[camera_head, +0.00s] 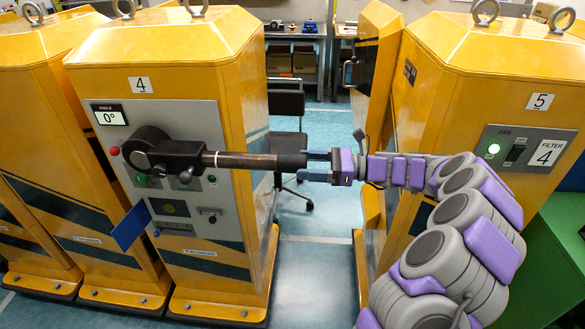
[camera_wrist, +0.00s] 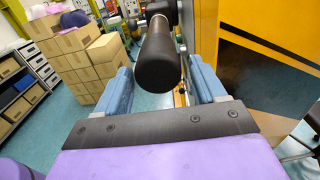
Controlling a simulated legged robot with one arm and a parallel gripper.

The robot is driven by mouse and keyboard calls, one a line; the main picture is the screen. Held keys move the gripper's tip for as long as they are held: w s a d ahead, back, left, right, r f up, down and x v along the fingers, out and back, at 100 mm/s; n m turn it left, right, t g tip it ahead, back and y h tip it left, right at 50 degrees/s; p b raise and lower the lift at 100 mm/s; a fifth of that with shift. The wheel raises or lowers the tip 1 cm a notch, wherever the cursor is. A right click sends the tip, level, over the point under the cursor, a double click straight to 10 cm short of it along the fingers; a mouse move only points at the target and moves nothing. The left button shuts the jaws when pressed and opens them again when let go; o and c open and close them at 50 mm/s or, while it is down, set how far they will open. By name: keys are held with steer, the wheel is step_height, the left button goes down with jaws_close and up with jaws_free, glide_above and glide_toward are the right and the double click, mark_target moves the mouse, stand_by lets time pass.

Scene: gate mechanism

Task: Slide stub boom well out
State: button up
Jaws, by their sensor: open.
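The stub boom (camera_head: 255,160) is a dark cylinder with a black grip at its end. It points right, roughly level, from a black pivot block (camera_head: 160,155) on the grey panel of yellow cabinet 4. A light metal band shows near the block. In the wrist view the boom's rounded black end (camera_wrist: 158,65) appears between the two blue fingers (camera_wrist: 160,72), with gaps on both sides. I cannot tell how far the tip reaches between them.
The panel has an angle display (camera_head: 109,115) reading 0°, a blue plate (camera_head: 131,226) and buttons. Yellow cabinet 5 (camera_head: 450,80) stands right, close to my arm. A chair (camera_head: 287,110) is behind the boom. Stacked cardboard boxes (camera_wrist: 85,60) show in the wrist view.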

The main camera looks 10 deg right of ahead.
mark_target(292, 164)
steer(key=b+x, duration=0.1)
steer(key=x, duration=0.3)
steer(key=shift+a, duration=0.35)
steer(key=shift+d, duration=0.1)
steer(key=shift+c, duration=0.8)
jaws_close()
